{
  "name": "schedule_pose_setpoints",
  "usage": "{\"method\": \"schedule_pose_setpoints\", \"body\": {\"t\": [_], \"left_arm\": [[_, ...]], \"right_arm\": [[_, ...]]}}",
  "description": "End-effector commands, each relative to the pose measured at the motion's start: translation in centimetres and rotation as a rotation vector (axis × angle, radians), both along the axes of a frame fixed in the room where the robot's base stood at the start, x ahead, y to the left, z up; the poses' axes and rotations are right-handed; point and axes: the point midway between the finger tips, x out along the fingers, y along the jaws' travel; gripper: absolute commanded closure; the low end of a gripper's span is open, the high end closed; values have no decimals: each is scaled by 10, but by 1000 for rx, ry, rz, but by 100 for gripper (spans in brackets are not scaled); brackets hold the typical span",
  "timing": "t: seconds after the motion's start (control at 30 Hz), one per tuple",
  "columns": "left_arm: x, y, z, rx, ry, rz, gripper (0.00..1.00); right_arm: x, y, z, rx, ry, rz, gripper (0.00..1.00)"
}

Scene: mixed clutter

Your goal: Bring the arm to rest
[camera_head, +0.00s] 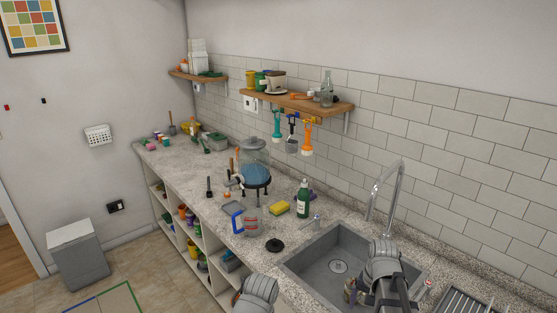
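My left arm (256,293) shows only as a rounded grey link at the bottom edge, in front of the counter. Its gripper is not in view. My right arm (385,265) shows as grey and black links over the right part of the sink. No fingers of the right gripper can be made out. I cannot see anything held by either arm.
The grey sink (305,266) has a tall chrome tap (373,190) behind it. A glass dispenser (255,172), blue-handled jug (250,222), green bottle (303,201) and yellow sponge (279,208) stand on the counter. A grey bin (77,255) stands on the floor.

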Motion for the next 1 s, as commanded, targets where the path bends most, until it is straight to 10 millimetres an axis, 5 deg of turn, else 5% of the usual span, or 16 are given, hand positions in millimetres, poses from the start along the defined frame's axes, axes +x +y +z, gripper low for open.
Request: {"method": "schedule_pose_setpoints", "body": {"t": [0.27, 0.5, 0.7, 1.0], "left_arm": [[0, 0, -35, 0, 0, 1, 50], [0, 0, -68, 0, 0, 2, 50], [0, 0, -78, 0, 0, 2, 50], [0, 0, -78, 0, 0, 2, 50]], "right_arm": [[-33, 82, -35, -39, 25, 316, 13], [-84, 160, -68, -92, 55, 700, 13], [-106, 186, -77, -116, 68, 863, 13], [-109, 191, -77, -120, 70, 890, 13]]}}
